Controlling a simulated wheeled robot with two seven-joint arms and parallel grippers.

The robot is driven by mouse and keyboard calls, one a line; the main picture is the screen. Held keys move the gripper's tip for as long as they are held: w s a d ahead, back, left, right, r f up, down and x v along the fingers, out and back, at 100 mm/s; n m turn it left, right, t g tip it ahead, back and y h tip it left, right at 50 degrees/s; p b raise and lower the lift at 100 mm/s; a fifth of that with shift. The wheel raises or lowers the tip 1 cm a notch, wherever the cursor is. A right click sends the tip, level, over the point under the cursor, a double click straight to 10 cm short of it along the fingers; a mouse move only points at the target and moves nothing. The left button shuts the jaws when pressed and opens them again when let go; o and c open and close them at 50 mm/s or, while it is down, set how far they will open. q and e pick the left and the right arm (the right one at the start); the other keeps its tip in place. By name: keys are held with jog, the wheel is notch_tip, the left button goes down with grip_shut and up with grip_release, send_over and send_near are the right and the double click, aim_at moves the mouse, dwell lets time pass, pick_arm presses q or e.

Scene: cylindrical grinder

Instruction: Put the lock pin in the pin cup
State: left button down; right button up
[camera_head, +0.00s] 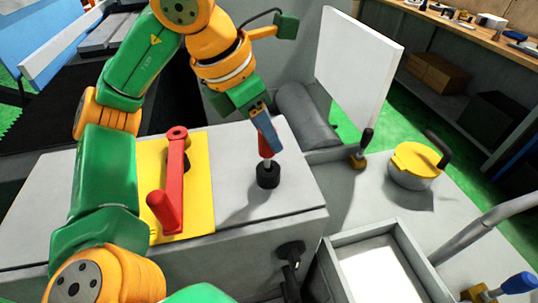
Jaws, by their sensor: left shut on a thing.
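My left gripper (268,134) reaches down from the top middle over the grey machine top. Its blue fingers are shut on the lock pin (265,149), whose red part shows just below and beside the fingertips. The pin cup (268,176) is a small black cylinder standing on the machine top directly below the pin. The pin looks roughly upright and in line with the cup. I cannot tell whether its lower end is inside the cup or just above it. My right gripper is not in view.
A red lever (174,180) lies on a yellow plate (203,190) left of the cup. A white panel (357,70) stands behind right. A yellow-lidded pot (416,161) and an open grey tray (335,275) are to the right. The machine top around the cup is clear.

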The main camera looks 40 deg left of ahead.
aim_at(267, 148)
pick_arm(q)
notch_tip(267, 148, down, 3)
jog(key=shift+w+r, duration=0.1)
jog(key=shift+w, duration=0.05)
jog(key=shift+f, duration=0.4)
jog(key=shift+f, duration=0.1)
jog(key=shift+f, duration=0.15)
jog(key=c, duration=0.5)
grip_release()
jog(key=shift+c, duration=0.2)
jog(key=shift+r, duration=0.25)
